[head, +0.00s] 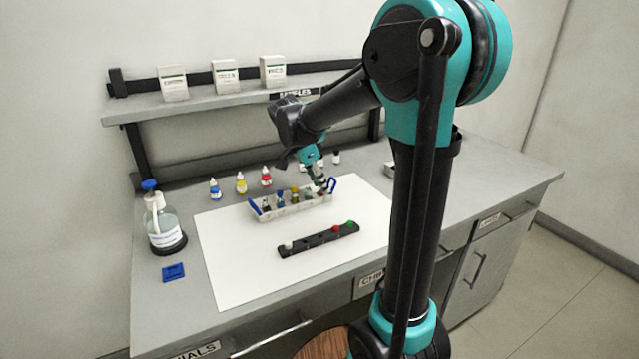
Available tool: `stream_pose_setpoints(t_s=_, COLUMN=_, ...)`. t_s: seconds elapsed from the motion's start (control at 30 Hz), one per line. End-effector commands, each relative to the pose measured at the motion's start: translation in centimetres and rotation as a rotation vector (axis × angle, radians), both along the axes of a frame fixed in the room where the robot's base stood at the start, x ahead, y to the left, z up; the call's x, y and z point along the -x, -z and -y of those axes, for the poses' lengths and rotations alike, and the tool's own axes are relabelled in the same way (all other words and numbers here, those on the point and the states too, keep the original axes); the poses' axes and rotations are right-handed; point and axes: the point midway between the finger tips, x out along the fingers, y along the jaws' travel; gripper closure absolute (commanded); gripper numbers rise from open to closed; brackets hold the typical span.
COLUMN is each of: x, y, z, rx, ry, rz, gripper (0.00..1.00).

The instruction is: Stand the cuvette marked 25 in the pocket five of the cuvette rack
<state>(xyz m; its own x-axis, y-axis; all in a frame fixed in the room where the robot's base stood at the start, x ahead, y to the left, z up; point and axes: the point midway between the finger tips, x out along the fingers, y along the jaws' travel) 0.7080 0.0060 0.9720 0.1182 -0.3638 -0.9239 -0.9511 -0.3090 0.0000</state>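The black cuvette rack (300,247) lies on the white mat at the front. A pale cap shows at its left end, and a red and a green one toward its right end; dark pockets lie between. Behind it stands a white tray (287,214) with blue handles, holding several small cuvettes (281,199) with coloured tops. No number is legible, so I cannot tell which cuvette is marked 25. My gripper (322,184) points down at the right end of the tray, close to its right handle. Its fingers are too small and partly hidden to show whether they hold anything.
Blue, yellow and red-capped bottles (241,183) stand behind the tray. A wash bottle (163,225) and a blue square piece (173,272) are at the left. A shelf (210,102) with white boxes spans the back. The white mat (235,275) is clear in front.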

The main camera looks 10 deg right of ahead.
Motion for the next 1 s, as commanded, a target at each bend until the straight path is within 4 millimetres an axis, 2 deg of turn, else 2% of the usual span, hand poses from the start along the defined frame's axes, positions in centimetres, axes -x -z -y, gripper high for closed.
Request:
stream_pose_setpoints(t_s=0.2, x=0.0, y=-0.1, z=0.0, rx=0.0, ry=0.0, rz=0.0, gripper=0.63)
stream_pose_setpoints(t_s=0.33, x=0.1, y=-1.1, z=-0.5, rx=0.0, ry=-0.001, rz=0.001, gripper=0.63)
stream_pose_setpoints(t_s=0.8, x=1.2, y=-9.1, z=-3.6, rx=0.0, ry=-0.001, rz=0.0, gripper=0.63)
stream_pose_setpoints(t_s=1.0, x=1.4, y=-10.8, z=-4.3, rx=0.0, ry=-0.001, rz=0.0, gripper=0.63)
